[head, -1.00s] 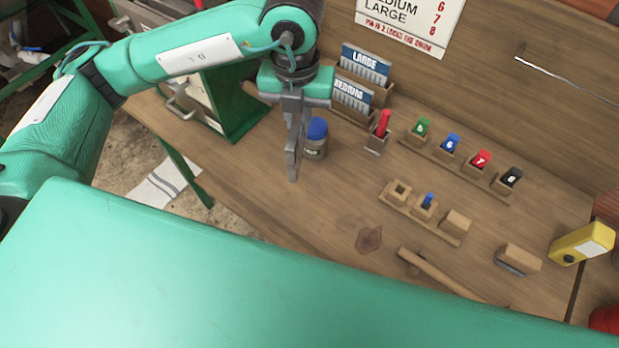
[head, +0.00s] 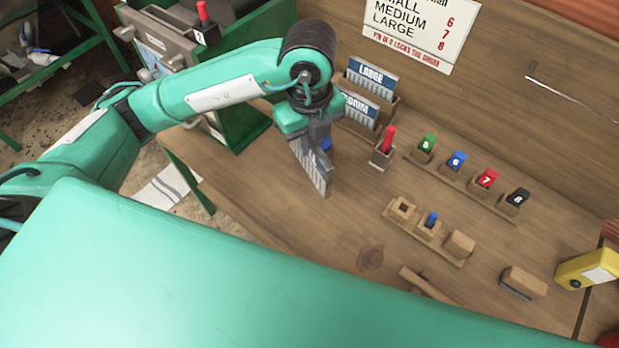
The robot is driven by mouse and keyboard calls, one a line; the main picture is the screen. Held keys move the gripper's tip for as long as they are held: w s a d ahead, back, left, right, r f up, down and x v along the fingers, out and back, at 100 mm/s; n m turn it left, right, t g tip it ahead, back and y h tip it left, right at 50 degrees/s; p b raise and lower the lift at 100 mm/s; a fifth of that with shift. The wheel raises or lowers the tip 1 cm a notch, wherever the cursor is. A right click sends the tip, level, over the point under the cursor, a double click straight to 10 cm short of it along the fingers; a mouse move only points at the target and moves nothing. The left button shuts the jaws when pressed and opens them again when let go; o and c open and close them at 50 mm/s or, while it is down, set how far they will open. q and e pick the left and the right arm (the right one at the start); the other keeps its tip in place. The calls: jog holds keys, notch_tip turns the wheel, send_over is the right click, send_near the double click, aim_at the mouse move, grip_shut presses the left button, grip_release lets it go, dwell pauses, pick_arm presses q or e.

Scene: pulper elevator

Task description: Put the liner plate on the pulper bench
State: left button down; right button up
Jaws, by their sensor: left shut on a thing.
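My left gripper (head: 302,128) is shut on a grey slotted liner plate (head: 314,167). It holds the plate tilted, in front of the rack at the back of the wooden pulper bench (head: 300,225). I cannot tell whether the plate's lower end touches the bench top. No size label shows on the plate. The rack holds a plate labelled LARGE (head: 372,76) and one labelled MEDIUM (head: 358,105), partly covered by my arm. My right gripper is not in view.
A green and grey pulper (head: 160,45) stands at the left. A blue-lidded jar (head: 326,144) is mostly hidden behind the plate. A red-handled tool (head: 388,140), numbered pegs (head: 457,160), a brush (head: 523,283) and a yellow box (head: 588,268) sit on the bench.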

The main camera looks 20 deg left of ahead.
aim_at(310, 166)
pick_arm(q)
notch_tip(310, 166, down, 8)
jog(key=shift+f, duration=0.2)
notch_tip(310, 166, down, 6)
jog(key=shift+r+p, duration=0.15)
jog(key=shift+p, duration=0.25)
jog(key=shift+f, duration=0.25)
jog(key=c, duration=1.4)
grip_release()
jog(key=shift+r, duration=0.1)
